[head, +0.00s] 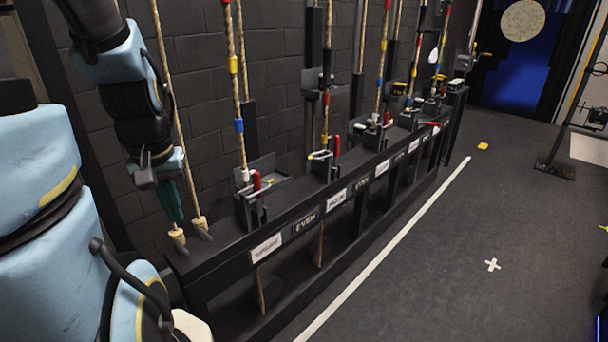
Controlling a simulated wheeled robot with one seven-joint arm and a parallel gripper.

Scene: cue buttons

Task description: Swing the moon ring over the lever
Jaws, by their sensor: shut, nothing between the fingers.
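A black rail (225,262) runs along the brick wall with several rope locks, each with a rope through it. The nearest lock has a red lever (257,181) standing upright. A second lock behind it has another upright red lever (337,145), with a pale ring-like part (320,155) beside it. Small white label plates (267,247) sit on the rail front; I cannot read surely which one says moon, so I cannot tell which ring is the moon's. My gripper (175,217) points down at the rail's near left end, shut and empty, left of the nearest lock and apart from its lever.
Two wooden pegs (199,223) with ropes stand on the rail end, close to my gripper. Ropes with coloured bands (239,125) rise along the wall. A pale disc (523,20) hangs at the back.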

